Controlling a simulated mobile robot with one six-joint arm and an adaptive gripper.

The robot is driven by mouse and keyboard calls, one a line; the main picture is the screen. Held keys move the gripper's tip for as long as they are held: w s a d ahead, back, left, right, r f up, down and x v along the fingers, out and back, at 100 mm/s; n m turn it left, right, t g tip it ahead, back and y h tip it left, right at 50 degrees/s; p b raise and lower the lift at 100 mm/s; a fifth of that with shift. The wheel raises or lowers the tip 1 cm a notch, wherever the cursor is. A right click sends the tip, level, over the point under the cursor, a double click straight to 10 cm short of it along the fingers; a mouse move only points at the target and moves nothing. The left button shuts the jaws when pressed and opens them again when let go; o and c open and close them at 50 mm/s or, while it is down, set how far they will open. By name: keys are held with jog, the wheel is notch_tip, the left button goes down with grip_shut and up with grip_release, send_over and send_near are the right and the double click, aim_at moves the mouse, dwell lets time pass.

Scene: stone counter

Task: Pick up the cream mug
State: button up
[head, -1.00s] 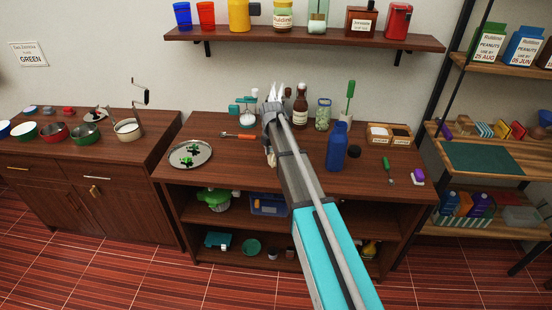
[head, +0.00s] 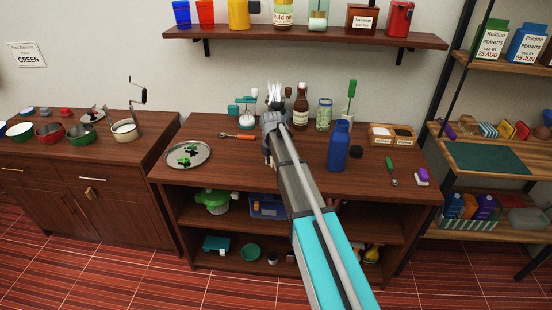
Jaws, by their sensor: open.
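I cannot make out a cream mug for certain. A cream, round vessel (head: 124,131) stands on the left counter beside a hand crank, and I cannot tell whether it is a mug. My gripper (head: 273,98) is at the far end of my arm, over the back of the middle counter, left of a dark sauce bottle (head: 300,108). It is open, and its fingers show only small and pale. My arm hides part of the counter behind and below it.
A round metal tray (head: 203,160) with green pieces lies at the counter's left. A wall shelf (head: 330,40) hangs above.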

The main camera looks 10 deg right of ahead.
dwell(0.3)
grip_shut()
jog(key=shift+r+p, duration=0.5)
jog(key=shift+p, duration=0.05)
dwell(0.6)
jog(key=shift+r+p, duration=1.35)
jog(key=shift+r, duration=0.05)
jog(key=shift+s+a+f, duration=0.1)
jog(key=shift+s+f, duration=0.05)
jog(key=shift+s, duration=0.35)
jog(key=s+a, duration=0.2)
jog(key=s, duration=0.6)
jog(key=s+a, duration=0.3)
jog(key=s, duration=0.5)
jog(key=shift+a, duration=0.15)
